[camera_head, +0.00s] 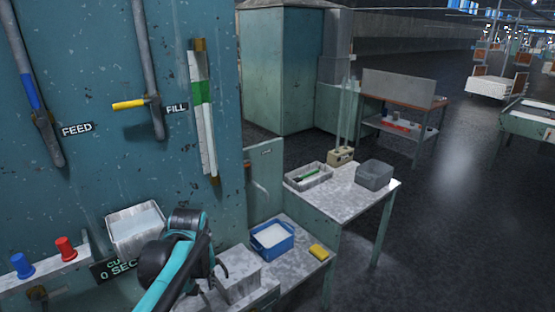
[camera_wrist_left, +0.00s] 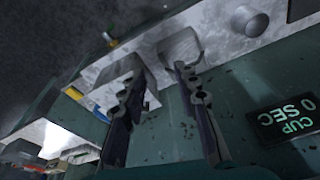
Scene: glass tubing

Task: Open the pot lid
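My left arm (camera_head: 172,268) reaches up from the bottom in the head view, and its gripper is hidden there behind its own links. In the left wrist view my left gripper (camera_wrist_left: 155,72) is open, its two dark fingers apart with nothing clearly between them. A round grey knob (camera_wrist_left: 256,22) on a pale metal surface is up and right of the fingertips, apart from them. A grey block-like piece (camera_wrist_left: 180,46) is just beyond the right fingertip; I cannot tell if they touch. I cannot tell for sure which piece is the pot lid. My right gripper is not in view.
A metal tray with white contents (camera_head: 112,228) is beside my arm. A grey box (camera_head: 238,270), a blue bin (camera_head: 290,246) and a yellow block (camera_head: 319,251) stand right of it. The CUP display (camera_wrist_left: 288,121) is near the gripper. Levers hang on the wall panel (camera_head: 95,160).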

